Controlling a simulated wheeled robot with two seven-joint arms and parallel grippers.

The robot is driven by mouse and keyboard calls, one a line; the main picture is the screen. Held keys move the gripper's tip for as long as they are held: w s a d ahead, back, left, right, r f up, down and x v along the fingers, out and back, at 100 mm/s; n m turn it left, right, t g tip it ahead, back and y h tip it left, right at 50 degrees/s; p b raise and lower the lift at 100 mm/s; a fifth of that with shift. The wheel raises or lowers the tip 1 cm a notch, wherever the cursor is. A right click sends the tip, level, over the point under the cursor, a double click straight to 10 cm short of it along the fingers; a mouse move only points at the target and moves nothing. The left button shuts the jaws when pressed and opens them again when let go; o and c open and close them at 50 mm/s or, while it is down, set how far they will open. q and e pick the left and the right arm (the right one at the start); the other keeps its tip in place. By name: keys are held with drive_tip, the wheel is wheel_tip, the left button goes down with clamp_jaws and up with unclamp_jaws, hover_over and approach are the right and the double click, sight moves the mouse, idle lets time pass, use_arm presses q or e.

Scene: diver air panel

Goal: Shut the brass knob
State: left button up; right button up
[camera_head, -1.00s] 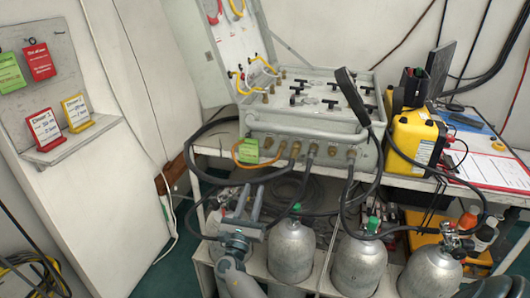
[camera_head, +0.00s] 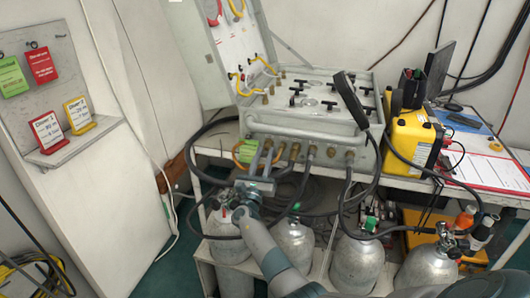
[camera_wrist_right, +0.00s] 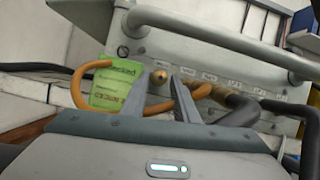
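The brass knob (camera_wrist_right: 158,76) is on the grey front of the air panel (camera_wrist_right: 205,68), near its left end, in the right wrist view. A green tag (camera_wrist_right: 112,88) on an orange loop (camera_wrist_right: 80,88) hangs beside it; the tag also shows in the head view (camera_head: 248,151). My right gripper (camera_wrist_right: 163,84) is open, its fingers pointing at the panel with the knob seen in the gap between them. I cannot tell whether the fingertips reach around the knob. In the head view my right gripper (camera_head: 262,158) partly covers this area. My left gripper is not in view.
Brass fittings with black hoses (camera_head: 311,153) sit just right of the knob. A grey rail (camera_wrist_right: 220,35) runs along the panel front above it. Several grey cylinders (camera_head: 293,243) stand below. A yellow case (camera_head: 412,138) stands to the right on the bench.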

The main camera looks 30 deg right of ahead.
drive_tip(key=shift+w+d+r, duration=0.25)
drive_tip(key=shift+w+d, duration=0.1)
drive_tip(key=shift+d, duration=0.05)
drive_tip(key=shift+c, duration=0.7)
clamp_jaws()
